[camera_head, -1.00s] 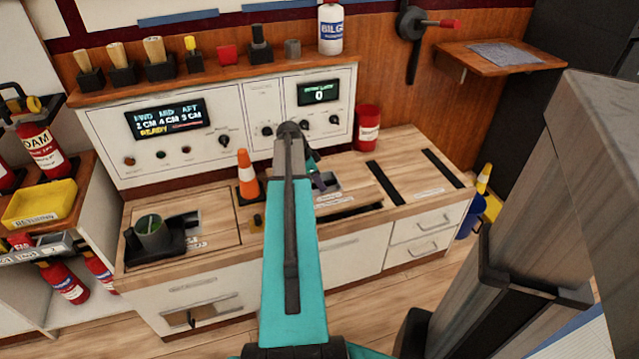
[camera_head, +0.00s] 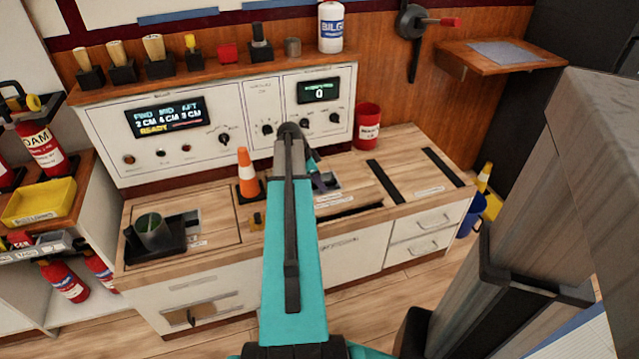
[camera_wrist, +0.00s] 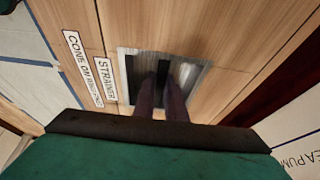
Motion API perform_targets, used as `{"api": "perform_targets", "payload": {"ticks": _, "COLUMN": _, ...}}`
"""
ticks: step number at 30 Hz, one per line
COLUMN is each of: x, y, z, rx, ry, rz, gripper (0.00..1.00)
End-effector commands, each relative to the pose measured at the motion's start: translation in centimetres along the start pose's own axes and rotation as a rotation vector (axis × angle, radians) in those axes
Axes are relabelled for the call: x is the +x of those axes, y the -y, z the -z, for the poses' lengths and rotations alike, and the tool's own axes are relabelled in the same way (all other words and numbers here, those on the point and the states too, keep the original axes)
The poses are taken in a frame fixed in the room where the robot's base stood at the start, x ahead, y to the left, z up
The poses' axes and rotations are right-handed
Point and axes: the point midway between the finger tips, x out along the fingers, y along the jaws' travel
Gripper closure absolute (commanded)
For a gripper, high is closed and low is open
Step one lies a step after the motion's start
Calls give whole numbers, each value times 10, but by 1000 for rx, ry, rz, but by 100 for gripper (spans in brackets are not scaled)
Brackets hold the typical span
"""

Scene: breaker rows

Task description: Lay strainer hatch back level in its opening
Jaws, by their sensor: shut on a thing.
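The strainer hatch (camera_head: 360,190) is a wooden panel in the right part of the worktop. A dark gap (camera_head: 350,212) shows along its front edge, so it looks not quite level there. In the wrist view a grey plate with a dark recess (camera_wrist: 190,75) lies beside the STRAINER label (camera_wrist: 90,80). My gripper (camera_head: 323,182) is over this recess, and in the wrist view its fingers (camera_wrist: 162,88) are close together, reaching into it. They are shut on what seems to be the hatch's pull. My arm hides the hatch's left side in the head view.
An orange cone (camera_head: 247,175) stands left of my arm. A black tray with a cup (camera_head: 152,232) sits on the left worktop. A red canister (camera_head: 367,127) stands behind the hatch. Black slots (camera_head: 384,182) lie to its right. A control panel (camera_head: 218,140) rises behind.

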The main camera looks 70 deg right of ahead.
Motion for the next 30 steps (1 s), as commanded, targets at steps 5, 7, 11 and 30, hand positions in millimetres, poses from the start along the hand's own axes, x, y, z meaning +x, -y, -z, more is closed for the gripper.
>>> {"api": "perform_targets", "payload": {"ticks": 5, "x": 2, "y": 0, "z": 0, "rx": 0, "ry": -3, "rz": 2, "gripper": 100}}
{"api": "perform_targets", "payload": {"ticks": 7, "x": 4, "y": 0, "z": -1, "rx": 0, "ry": -3, "rz": 2, "gripper": 100}}
{"api": "perform_targets", "payload": {"ticks": 11, "x": 6, "y": 0, "z": -2, "rx": 0, "ry": -3, "rz": 2, "gripper": 100}}
{"api": "perform_targets", "payload": {"ticks": 30, "x": 17, "y": 1, "z": -6, "rx": 1, "ry": -3, "rz": 2, "gripper": 100}}
